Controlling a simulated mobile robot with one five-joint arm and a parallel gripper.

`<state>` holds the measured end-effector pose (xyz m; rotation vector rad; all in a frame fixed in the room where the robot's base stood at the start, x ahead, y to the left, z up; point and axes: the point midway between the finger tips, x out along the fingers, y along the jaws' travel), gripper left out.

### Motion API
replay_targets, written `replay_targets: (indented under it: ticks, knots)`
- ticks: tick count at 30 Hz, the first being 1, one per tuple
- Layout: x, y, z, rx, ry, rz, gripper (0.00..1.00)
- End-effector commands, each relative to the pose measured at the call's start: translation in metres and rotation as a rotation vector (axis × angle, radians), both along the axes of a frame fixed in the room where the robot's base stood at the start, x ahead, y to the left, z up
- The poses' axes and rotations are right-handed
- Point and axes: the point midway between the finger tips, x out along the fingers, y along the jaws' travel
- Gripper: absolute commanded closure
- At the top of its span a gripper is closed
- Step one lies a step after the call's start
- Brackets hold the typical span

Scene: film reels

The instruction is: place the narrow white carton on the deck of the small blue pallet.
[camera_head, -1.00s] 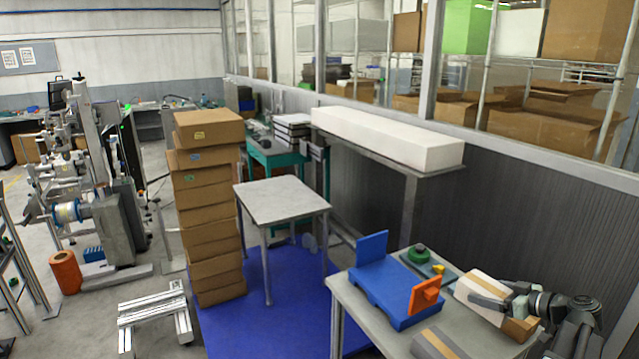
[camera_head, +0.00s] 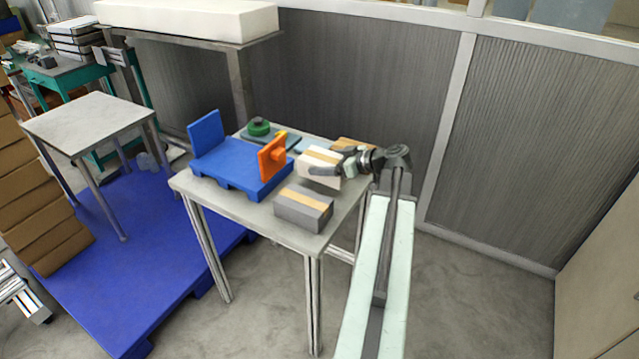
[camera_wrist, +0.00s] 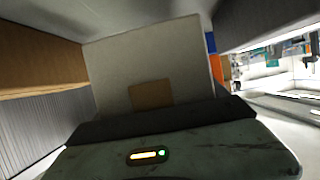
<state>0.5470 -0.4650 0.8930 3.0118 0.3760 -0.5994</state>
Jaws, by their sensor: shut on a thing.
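The narrow white carton (camera_head: 316,163), with a tan tape strip, is right of the small blue pallet (camera_head: 238,178) in the head view. My gripper (camera_head: 338,163) is shut on the carton from the right. Whether the carton touches the table is unclear. In the wrist view the carton's pale face (camera_wrist: 150,62) with a tan patch fills the middle, above my dark gripper edge.
A grey carton with a tan strip (camera_head: 303,209) stands at the table's (camera_head: 215,200) front. A brown box (camera_head: 352,144) is behind my gripper; a brown surface also shows in the wrist view (camera_wrist: 40,60). A green round part (camera_head: 258,126) lies behind the pallet.

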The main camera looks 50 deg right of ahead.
Motion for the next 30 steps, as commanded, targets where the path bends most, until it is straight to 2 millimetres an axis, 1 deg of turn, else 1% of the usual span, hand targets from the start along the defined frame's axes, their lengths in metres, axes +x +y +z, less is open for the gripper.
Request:
replay_targets:
  ticks: [1, 3, 5, 12, 19, 23, 24, 26, 30]
  knots:
    - [0.000, 0.000, -0.009, 0.000, -0.001, 0.000, 0.78]
    - [0.000, 0.000, -0.006, 0.000, -0.001, 0.000, 0.78]
    - [0.000, 0.000, -0.008, 0.000, -0.001, 0.000, 0.78]
    - [-0.001, -0.001, -0.045, 0.001, -0.001, -0.001, 0.78]
    - [-0.001, -0.001, -0.041, 0.001, -0.001, -0.001, 0.78]
    - [-0.001, -0.001, -0.046, 0.000, -0.001, -0.002, 0.78]
    - [-0.001, -0.001, -0.046, 0.000, 0.000, -0.002, 0.16]
    - [-0.001, -0.001, -0.045, 0.000, 0.000, -0.002, 0.00]
    - [-0.001, -0.002, -0.045, 0.000, 0.000, -0.002, 0.00]
